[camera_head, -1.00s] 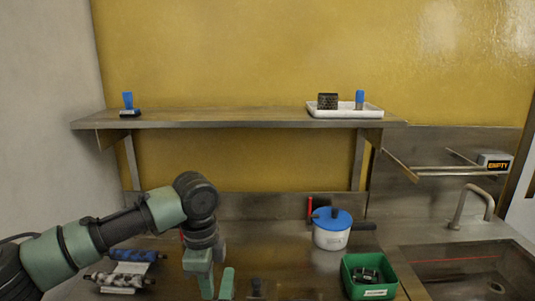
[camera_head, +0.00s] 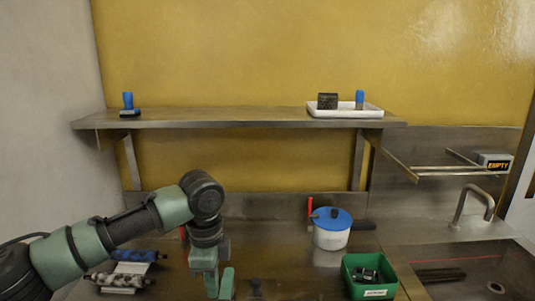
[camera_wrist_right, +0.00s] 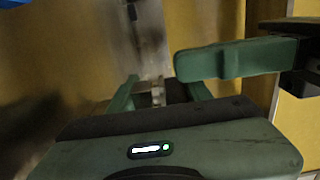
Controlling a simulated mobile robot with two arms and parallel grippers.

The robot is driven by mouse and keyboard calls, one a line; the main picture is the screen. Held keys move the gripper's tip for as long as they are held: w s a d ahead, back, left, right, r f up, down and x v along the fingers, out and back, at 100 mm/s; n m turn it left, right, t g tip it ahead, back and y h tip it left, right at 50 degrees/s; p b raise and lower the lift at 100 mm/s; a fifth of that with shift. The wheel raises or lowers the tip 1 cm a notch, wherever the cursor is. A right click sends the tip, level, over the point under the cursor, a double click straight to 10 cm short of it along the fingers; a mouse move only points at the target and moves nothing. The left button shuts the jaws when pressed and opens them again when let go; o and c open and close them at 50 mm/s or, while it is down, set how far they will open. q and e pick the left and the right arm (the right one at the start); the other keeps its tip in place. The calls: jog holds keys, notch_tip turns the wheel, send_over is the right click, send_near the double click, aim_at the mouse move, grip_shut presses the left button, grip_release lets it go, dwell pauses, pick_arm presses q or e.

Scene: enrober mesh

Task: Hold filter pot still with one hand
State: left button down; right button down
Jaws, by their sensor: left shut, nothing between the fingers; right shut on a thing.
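The white pot (camera_head: 331,239) with a blue lid, the likely filter pot, stands upright on the steel counter in the head view. A dark handle sticks out to its right, and a red upright thing (camera_head: 310,207) is by its left side. My left gripper (camera_head: 216,284) is shut and empty, low over the counter, well left of the pot and apart from it. My right gripper (camera_wrist_right: 160,92) shows only in the right wrist view, shut on a small metallic thing (camera_wrist_right: 157,93) mostly hidden by its fingers. I cannot tell where this is relative to the pot.
A green bin (camera_head: 370,291) with small dark parts stands in front of the pot. A sink (camera_head: 490,265) is at the right. Blue and grey rolls (camera_head: 125,280) lie at the left. A shelf (camera_head: 230,118) spans the wall, with a white tray (camera_head: 345,113).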

pick_arm(q)
jog(key=shift+w, duration=0.2)
dwell(0.5)
jog(key=shift+w, duration=1.1)
jog(key=shift+w, duration=0.1)
jog(key=shift+w+a, duration=0.1)
notch_tip(320, 180, up, 6)
jog(key=shift+a, duration=0.25)
dwell(0.6)
